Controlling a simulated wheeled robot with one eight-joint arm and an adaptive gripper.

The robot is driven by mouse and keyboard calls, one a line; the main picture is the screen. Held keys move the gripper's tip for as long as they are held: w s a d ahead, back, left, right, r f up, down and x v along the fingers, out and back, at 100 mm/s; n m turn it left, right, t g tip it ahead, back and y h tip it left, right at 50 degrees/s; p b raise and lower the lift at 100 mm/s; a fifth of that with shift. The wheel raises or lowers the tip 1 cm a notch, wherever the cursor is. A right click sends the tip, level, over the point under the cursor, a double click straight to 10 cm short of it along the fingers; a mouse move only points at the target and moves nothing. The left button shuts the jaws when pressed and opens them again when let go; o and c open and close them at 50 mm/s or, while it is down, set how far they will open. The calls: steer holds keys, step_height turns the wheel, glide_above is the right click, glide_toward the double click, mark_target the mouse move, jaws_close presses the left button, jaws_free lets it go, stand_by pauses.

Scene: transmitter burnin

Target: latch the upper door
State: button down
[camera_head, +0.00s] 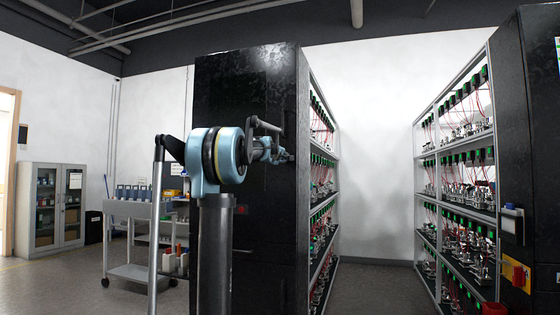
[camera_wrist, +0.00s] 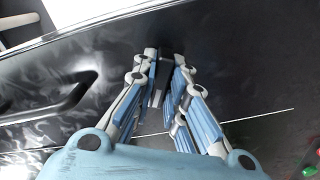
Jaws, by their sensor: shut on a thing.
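The tall black cabinet's front holds the upper door (camera_head: 230,80), a dark scuffed panel that looks flush with the cabinet. In the wrist view the black door surface (camera_wrist: 95,70) fills much of the picture, with a thin pale seam line crossing at the right. My gripper (camera_head: 286,156) is at the right part of the cabinet front. In the wrist view my gripper (camera_wrist: 165,60) has its blue-and-grey fingers closed together on a small dark latch handle (camera_wrist: 165,70), mostly hidden between them. I cannot tell whether the latch is engaged.
Open racks (camera_head: 322,170) with red wires and green lights stand beside the cabinet, and another rack (camera_head: 455,180) stands right across an aisle. A grey cart (camera_head: 130,210) and a glass-door cupboard (camera_head: 50,205) are at the left. The floor (camera_head: 375,290) between the racks is clear.

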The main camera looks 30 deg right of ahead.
steer(key=shift+f+m, duration=0.1)
steer(key=shift+m, duration=0.7)
steer(key=shift+m, duration=1.7)
steer(key=shift+w+m, duration=0.1)
steer(key=shift+m, duration=1.6)
